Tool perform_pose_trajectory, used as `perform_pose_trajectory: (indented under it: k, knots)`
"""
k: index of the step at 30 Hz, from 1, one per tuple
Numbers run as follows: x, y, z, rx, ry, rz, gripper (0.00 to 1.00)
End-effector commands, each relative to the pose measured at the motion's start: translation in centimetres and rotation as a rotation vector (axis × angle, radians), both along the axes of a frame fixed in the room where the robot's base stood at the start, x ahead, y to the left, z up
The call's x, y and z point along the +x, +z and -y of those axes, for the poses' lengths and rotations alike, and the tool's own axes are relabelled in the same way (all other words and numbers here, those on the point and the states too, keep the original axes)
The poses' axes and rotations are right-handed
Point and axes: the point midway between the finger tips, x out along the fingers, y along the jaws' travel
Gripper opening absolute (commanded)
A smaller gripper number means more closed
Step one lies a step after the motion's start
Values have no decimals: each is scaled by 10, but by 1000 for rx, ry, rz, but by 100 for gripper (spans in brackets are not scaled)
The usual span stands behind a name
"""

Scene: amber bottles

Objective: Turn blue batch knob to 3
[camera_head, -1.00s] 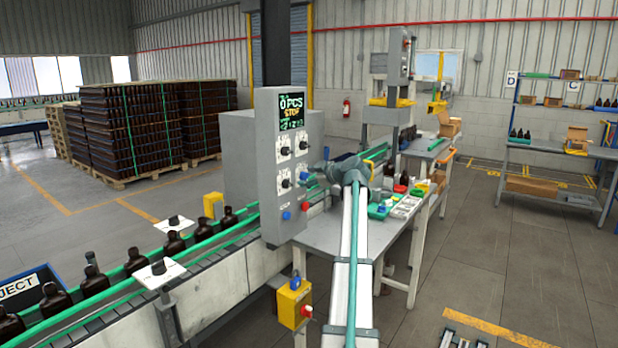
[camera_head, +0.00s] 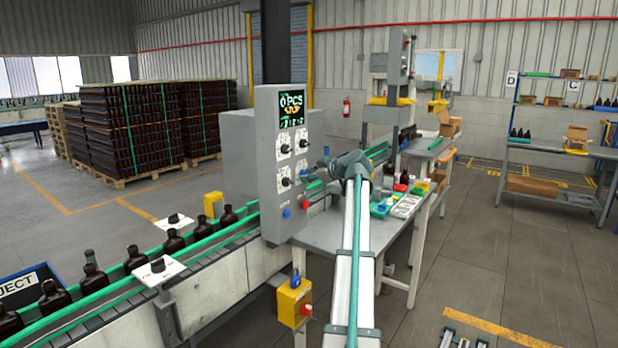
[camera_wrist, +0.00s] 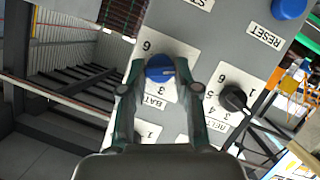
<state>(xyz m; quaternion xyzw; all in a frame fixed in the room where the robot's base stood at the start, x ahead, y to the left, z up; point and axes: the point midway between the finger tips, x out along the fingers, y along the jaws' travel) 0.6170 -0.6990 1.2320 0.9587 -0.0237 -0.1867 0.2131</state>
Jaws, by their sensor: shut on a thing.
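The blue batch knob (camera_wrist: 160,68) is on a white card with part of the word BATCH and the numerals 6 and 3 in the wrist view. The card appears upside down there. A pale pointer mark on the knob points roughly right in the picture. My gripper (camera_wrist: 160,82) has one finger on each side of the knob and is shut on it. In the head view my gripper (camera_head: 313,176) is at the front of the grey control panel (camera_head: 268,200), and it and the arm partly hide the knob there.
A black knob (camera_wrist: 234,98) on a numbered card sits close to the right finger in the wrist view. A blue button (camera_wrist: 290,8) is near a RESET label. The conveyor with brown bottles (camera_head: 135,260) runs left of the panel; a workbench (camera_head: 325,235) stands right.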

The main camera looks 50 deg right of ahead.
Motion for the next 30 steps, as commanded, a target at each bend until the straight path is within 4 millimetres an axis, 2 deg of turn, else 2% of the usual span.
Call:
perform_pose_trajectory:
  k: [30]
  knots:
    - [1, 0, 8, 951, 1, -37, 0]
